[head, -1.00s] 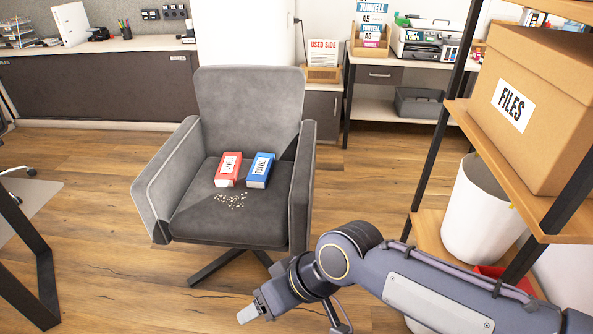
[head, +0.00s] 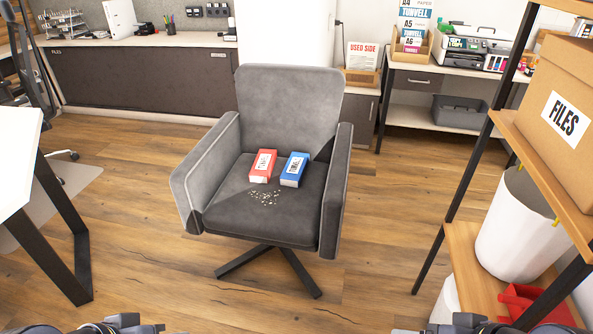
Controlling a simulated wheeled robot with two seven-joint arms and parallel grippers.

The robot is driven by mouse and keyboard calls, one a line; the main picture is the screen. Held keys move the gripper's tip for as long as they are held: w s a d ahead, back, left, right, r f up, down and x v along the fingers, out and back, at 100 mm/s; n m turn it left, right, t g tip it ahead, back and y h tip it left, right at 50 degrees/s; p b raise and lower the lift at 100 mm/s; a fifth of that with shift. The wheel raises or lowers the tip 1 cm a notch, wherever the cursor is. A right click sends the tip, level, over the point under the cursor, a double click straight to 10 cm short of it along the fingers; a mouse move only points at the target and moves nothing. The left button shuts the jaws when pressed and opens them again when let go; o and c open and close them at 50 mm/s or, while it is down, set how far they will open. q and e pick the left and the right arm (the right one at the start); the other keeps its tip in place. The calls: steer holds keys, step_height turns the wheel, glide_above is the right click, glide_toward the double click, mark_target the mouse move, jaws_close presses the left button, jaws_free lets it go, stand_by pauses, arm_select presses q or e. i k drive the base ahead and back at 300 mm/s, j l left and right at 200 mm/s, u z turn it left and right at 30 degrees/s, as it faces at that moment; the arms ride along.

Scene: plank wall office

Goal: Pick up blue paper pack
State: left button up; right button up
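The blue paper pack (head: 294,169) lies on the seat of a grey armchair (head: 291,94) in the head view. A red pack (head: 263,166) lies just to its left, with a narrow gap between them. Both have white labels. Small pale crumbs (head: 264,198) are scattered on the seat in front of the packs. Only parts of my two arms show along the bottom edge, well below the chair. My left and right grippers are not in the frame.
A wooden shelf with a FILES box (head: 568,112) and a white bin (head: 522,228) stands at the right. A white table (head: 17,160) with black legs is at the left. The wooden floor (head: 170,290) in front of the chair is clear.

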mark_target(293, 173)
steer(key=i+j+u, duration=0.1)
steer(key=i+u, duration=0.2)
steer(key=i, duration=0.3)
steer(key=i+u, duration=0.3)
steer(key=i, duration=0.3)
steer(key=i+l+u, duration=0.2)
steer(key=i+u, duration=0.15)
steer(key=i, duration=0.25)
